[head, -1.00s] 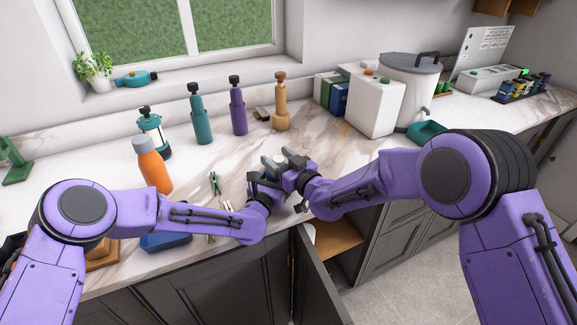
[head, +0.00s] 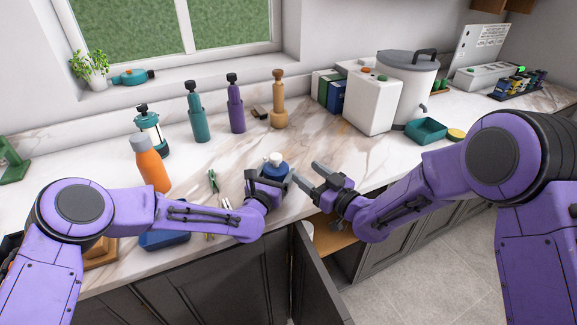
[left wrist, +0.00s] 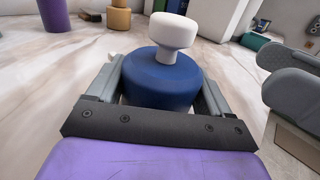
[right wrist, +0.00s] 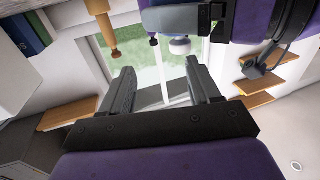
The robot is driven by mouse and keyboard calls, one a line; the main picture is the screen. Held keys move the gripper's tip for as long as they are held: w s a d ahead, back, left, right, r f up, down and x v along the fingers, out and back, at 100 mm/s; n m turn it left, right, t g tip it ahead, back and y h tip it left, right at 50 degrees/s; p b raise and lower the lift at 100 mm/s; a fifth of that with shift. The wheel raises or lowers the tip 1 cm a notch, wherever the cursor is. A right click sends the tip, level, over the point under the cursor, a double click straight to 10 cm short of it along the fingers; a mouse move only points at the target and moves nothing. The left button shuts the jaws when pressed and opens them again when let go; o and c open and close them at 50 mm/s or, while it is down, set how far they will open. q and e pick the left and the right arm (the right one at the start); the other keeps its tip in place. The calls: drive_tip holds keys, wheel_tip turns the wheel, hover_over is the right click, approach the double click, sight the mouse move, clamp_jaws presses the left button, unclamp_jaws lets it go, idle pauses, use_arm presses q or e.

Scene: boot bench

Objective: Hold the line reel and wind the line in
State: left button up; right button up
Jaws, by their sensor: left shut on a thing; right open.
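The line reel (head: 274,171) is a blue round body with a white knob (head: 276,158) on top. My left gripper (head: 268,182) is shut on the reel body and holds it upright near the counter's front edge. The left wrist view shows the blue body (left wrist: 160,80) between the fingers, with the white knob (left wrist: 172,31) above it. My right gripper (head: 306,172) is open and empty just right of the reel, apart from the knob. Its fingers also show at the right of the left wrist view (left wrist: 290,78). I cannot make out any line.
An orange bottle (head: 150,165), a lantern (head: 149,130) and teal (head: 197,118), purple (head: 236,108) and tan (head: 278,105) bottles stand behind. A white box (head: 372,102) and teal tray (head: 426,130) are to the right. A cabinet door (head: 318,285) hangs open below.

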sight(276, 155)
drive_tip(key=n+g+y, duration=0.1)
drive_tip(key=w+d+n+y, duration=0.1)
drive_tip(key=w+d+n+g+y, duration=0.1)
drive_tip(key=shift+w+d+r+g, duration=0.2)
drive_tip(key=shift+r+g, duration=0.05)
drive_tip(key=shift+g, duration=0.05)
drive_tip(key=w+a+g, duration=0.1)
drive_tip(key=a, duration=0.2)
drive_tip(key=w+a+n+g+y, duration=0.1)
drive_tip(key=a+g, duration=0.1)
drive_tip(key=a, duration=0.2)
drive_tip(key=w+a+r+n+g+y, duration=0.1)
drive_tip(key=w+a, duration=0.1)
drive_tip(key=a, duration=0.2)
drive_tip(key=shift+c, duration=0.3)
drive_tip(key=c, duration=0.9)
